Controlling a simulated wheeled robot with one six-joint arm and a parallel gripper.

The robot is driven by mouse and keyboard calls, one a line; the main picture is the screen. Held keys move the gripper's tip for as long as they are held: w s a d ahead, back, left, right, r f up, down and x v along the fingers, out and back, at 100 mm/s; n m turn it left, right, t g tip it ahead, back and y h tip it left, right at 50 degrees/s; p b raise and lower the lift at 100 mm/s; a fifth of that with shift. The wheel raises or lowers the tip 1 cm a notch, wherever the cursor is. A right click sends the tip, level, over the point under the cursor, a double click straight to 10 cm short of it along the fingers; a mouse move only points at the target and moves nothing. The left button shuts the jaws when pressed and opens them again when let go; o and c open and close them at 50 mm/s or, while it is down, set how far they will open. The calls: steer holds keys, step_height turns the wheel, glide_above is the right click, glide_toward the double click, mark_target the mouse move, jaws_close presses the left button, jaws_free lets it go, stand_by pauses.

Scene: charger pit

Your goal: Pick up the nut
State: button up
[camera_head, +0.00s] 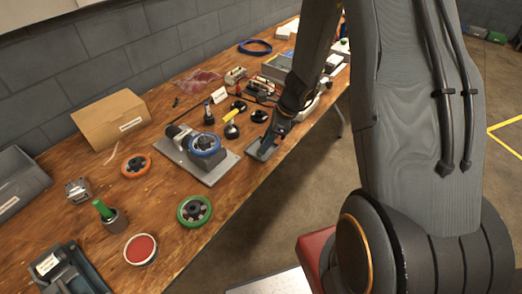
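I cannot pick out a nut for sure in the head view; many parts on the bench are too small to tell. My arm comes down from the top, and my gripper (268,143) is low over the front edge of the wooden bench (165,240). It is small and dark here, and its fingers cannot be made out as open or shut. It is just right of a grey plate (215,173) that carries a motor-like part and a blue-ringed wheel (204,145). Whatever lies under or behind my gripper is hidden.
Near left are an orange-ringed wheel (135,165), a green-ringed wheel (194,210), a red-topped round tin (141,249), a cup with a green rod (104,209) and a metal part (78,190). A cardboard box (112,117) stands by the wall. Small dark knobs crowd the middle.

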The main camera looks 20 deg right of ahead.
steer(key=shift+w+a+f, duration=0.1)
steer(key=shift+a+f, duration=0.15)
steer(key=shift+f, duration=0.45)
steer(key=shift+c, duration=0.2)
jaws_close()
step_height(320, 180, up, 10)
